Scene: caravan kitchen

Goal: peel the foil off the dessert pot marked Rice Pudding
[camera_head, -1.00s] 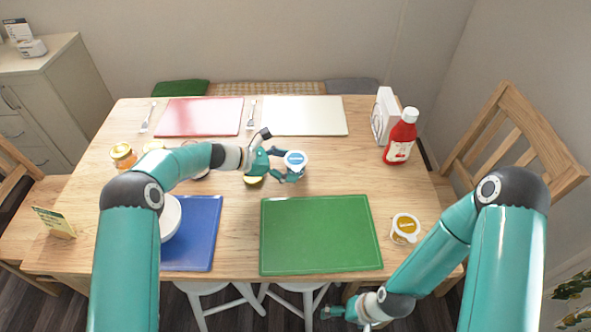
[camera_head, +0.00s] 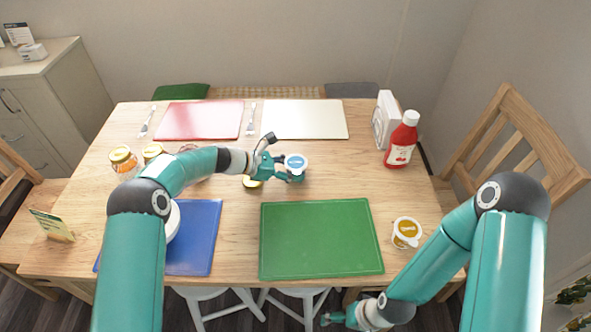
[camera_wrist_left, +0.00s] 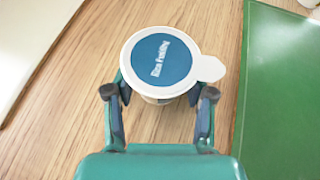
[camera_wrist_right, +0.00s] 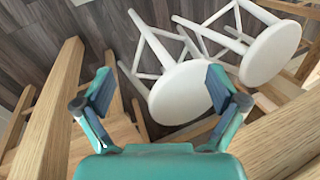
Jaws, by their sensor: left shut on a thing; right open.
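The Rice Pudding pot (camera_head: 296,162) has a blue label on a white foil lid and stands upright on the table, behind the green mat. In the left wrist view its lid (camera_wrist_left: 162,62) is whole and flat, with a round tab at the right. My left gripper (camera_head: 294,174) is shut on the pot's sides below the rim; the fingers show on either side of it in the left wrist view (camera_wrist_left: 160,98). My right gripper (camera_head: 336,316) is low beyond the table's front edge, open and empty, as the right wrist view (camera_wrist_right: 152,88) shows.
A yellow-labelled pot (camera_head: 406,232) stands right of the green mat (camera_head: 320,238). A red bottle (camera_head: 402,140) and a white box (camera_head: 386,118) stand at the back right. Jars (camera_head: 124,160) are at the left. White stools (camera_wrist_right: 186,90) are below the right gripper.

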